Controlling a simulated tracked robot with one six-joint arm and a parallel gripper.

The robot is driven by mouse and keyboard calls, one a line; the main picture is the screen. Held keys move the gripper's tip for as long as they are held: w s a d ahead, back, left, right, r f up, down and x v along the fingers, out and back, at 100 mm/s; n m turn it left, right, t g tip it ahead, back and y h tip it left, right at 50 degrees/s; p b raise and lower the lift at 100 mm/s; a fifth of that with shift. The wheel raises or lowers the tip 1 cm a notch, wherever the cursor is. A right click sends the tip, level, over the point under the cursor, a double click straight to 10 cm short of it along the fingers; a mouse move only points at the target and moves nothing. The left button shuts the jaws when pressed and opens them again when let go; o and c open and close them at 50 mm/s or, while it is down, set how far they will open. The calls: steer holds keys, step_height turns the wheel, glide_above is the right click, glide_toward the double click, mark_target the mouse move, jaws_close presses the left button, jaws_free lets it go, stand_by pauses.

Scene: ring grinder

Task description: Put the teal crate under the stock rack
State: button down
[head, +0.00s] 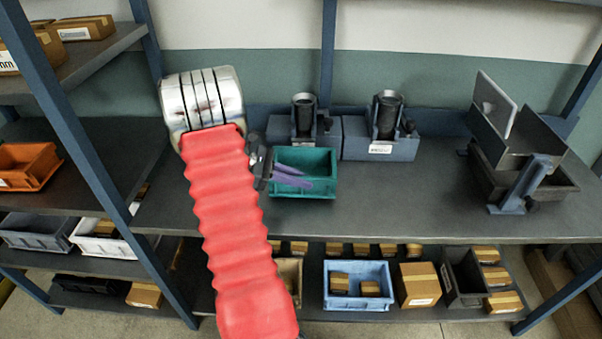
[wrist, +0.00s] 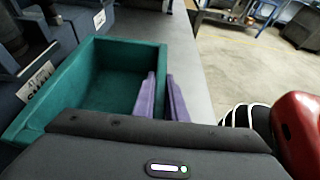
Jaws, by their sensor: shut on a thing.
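The teal crate (head: 305,192) is empty and sits upright at the middle of the grey bench, in front of two dark ring fixtures. In the wrist view the crate (wrist: 103,80) fills the left half. My gripper (head: 292,178) reaches it from the left in the head view. Its purple fingers (wrist: 162,98) straddle one crate wall, one inside and one outside, shut on it. Whether the crate is lifted off the bench cannot be told. A tilted grey rack with upright plates (head: 515,130), apparently the stock rack, stands at the bench's right; a dark tray (head: 545,185) is beneath it.
The ring fixtures (head: 303,125) and (head: 385,125) stand close behind the crate. The bench top (head: 410,200) is clear between the crate and the rack. Blue uprights (head: 70,130) and shelves with bins are at left. A lower shelf holds a blue bin (head: 345,303) and cartons.

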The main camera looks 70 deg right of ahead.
steer(key=d, duration=0.3)
steer(key=shift+w+d, duration=0.25)
steer(key=shift+w, duration=0.15)
steer(key=shift+d+f, duration=0.15)
steer(key=shift+f, duration=0.15)
steer(key=c, duration=1.8)
jaws_free()
steer(key=shift+f, duration=0.1)
steer(key=shift+w, duration=0.1)
